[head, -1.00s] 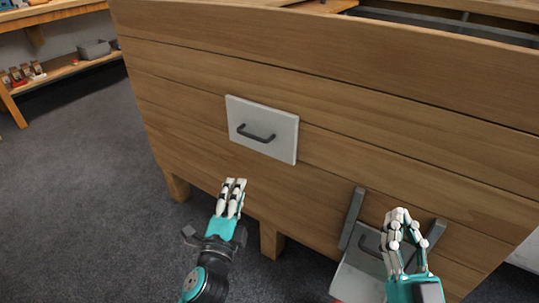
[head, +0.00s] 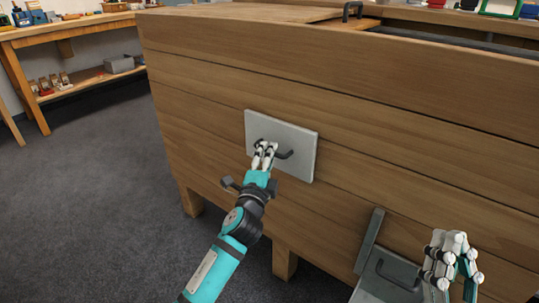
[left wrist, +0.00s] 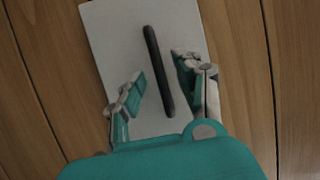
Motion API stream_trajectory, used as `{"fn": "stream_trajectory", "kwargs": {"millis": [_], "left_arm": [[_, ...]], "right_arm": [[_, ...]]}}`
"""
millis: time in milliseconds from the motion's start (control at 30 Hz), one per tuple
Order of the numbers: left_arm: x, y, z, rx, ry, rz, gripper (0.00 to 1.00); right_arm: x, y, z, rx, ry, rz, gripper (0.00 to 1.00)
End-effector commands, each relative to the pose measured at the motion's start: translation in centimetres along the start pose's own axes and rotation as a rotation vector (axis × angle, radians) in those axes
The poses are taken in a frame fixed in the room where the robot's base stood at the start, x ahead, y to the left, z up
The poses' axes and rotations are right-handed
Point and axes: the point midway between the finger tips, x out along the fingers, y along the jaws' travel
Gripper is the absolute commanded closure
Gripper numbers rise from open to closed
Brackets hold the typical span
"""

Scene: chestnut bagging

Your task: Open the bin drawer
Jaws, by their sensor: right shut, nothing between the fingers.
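My right gripper (head: 455,242) is shut and empty in front of the bin's lower right.
A grey metal tray-like part (head: 385,280) with an upright side strip (head: 369,240) and a dark handle sits low on the bin front, left of my right gripper. A wooden workbench (head: 75,28) with a lower shelf stands at the back left. The floor (head: 90,200) at left is clear.

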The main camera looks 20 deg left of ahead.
Motion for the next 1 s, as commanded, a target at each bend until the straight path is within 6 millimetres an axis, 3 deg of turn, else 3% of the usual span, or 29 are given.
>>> {"fn": "stream_trajectory", "kwargs": {"millis": [200, 467, 733, 1000], "left_arm": [[1.5, 0.0, 0.0, 0.0, 0.0, -0.001, 0.66], [1.6, 0.0, 0.0, 0.0, 0.001, 0.0, 0.66], [1.6, 0.0, 0.0, 0.0, 0.001, 0.0, 1.0], [1.6, 0.1, 0.0, -0.001, 0.0, 0.001, 1.0]], "right_arm": [[-0.2, -0.1, -1.3, 0.005, 0.075, -0.002, 1.0], [-0.2, -0.2, -1.4, 0.005, 0.082, -0.002, 1.0], [-0.2, -0.2, -1.4, 0.005, 0.081, -0.003, 1.0], [-0.2, -0.2, -1.4, 0.005, 0.081, -0.003, 1.0]]}}
